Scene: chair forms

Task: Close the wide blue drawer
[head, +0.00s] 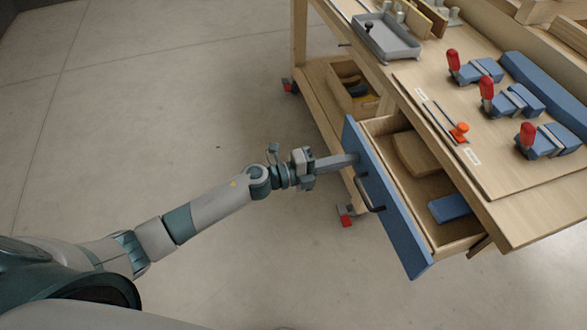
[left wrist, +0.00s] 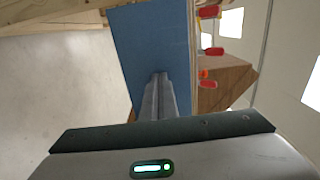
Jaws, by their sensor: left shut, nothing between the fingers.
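The wide blue drawer (head: 385,205) stands pulled out from under the wooden bench, with its blue front facing my arm. A dark handle (head: 370,195) sits on the front. Inside the drawer lie a curved wooden piece and a blue block (head: 449,207). My left gripper (head: 354,160) is shut and empty, its fingertips at the blue front near its far end, beyond the handle. In the left wrist view the shut fingers (left wrist: 159,78) point at the blue front (left wrist: 150,40); whether they touch it I cannot tell. My right gripper is not in view.
The bench top (head: 510,215) carries red-handled blue clamps (head: 487,95), a grey tray (head: 385,40) and an orange-knobbed tool. A lower shelf holds a wooden box (head: 350,90). The bench stands on red casters (head: 345,215). The floor to the left is clear.

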